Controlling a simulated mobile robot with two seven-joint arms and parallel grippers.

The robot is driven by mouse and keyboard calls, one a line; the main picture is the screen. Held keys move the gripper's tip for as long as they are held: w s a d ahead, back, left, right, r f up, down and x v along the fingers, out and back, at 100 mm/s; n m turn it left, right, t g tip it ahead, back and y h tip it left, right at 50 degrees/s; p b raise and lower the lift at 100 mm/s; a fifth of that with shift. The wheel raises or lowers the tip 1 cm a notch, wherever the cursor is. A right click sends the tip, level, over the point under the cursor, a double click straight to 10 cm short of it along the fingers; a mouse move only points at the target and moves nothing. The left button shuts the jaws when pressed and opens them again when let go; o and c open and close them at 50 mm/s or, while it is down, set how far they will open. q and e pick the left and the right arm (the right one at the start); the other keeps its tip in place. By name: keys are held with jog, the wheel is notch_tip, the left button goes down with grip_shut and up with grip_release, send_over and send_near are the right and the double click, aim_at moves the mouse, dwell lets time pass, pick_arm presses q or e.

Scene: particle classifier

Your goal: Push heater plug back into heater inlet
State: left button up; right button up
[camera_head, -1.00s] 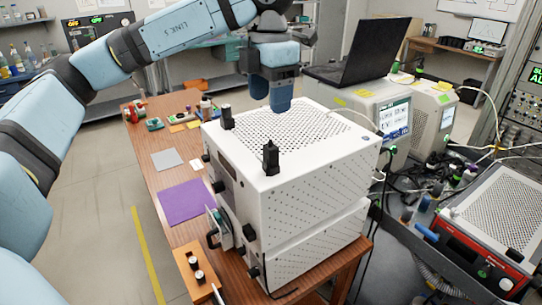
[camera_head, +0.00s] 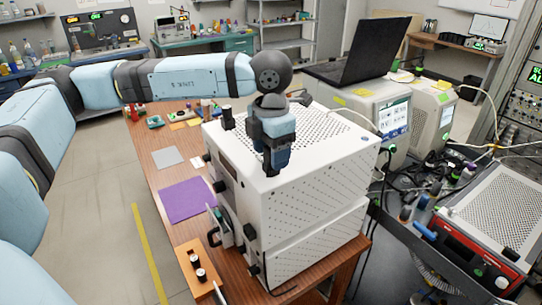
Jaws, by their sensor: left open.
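The white perforated classifier box (camera_head: 325,175) stands on the wooden table. One black plug (camera_head: 227,117) stands upright at the left of its top. A second upright black plug, near the front of the top, is now mostly hidden by my left gripper (camera_head: 274,164). That gripper is open and points down over the second plug's spot; I cannot tell whether it touches the plug. More black connectors, such as one on the front face (camera_head: 249,231), show on the box. No label tells which is the heater plug or inlet. My right gripper is not in view.
An open black laptop (camera_head: 365,52) stands on a white instrument behind the box. Cables and small bottles crowd the right, beside a red-fronted device (camera_head: 475,262). A purple sheet (camera_head: 187,200) lies on the table (camera_head: 163,180) at left.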

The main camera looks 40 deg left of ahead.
pick_arm(q)
jog(key=c, duration=1)
jog(key=shift+w+r, duration=0.1)
jog(key=shift+r, duration=0.5)
jog(key=shift+r+b, duration=0.5)
jog(key=shift+r, duration=8.95)
jog(key=shift+f, duration=0.1)
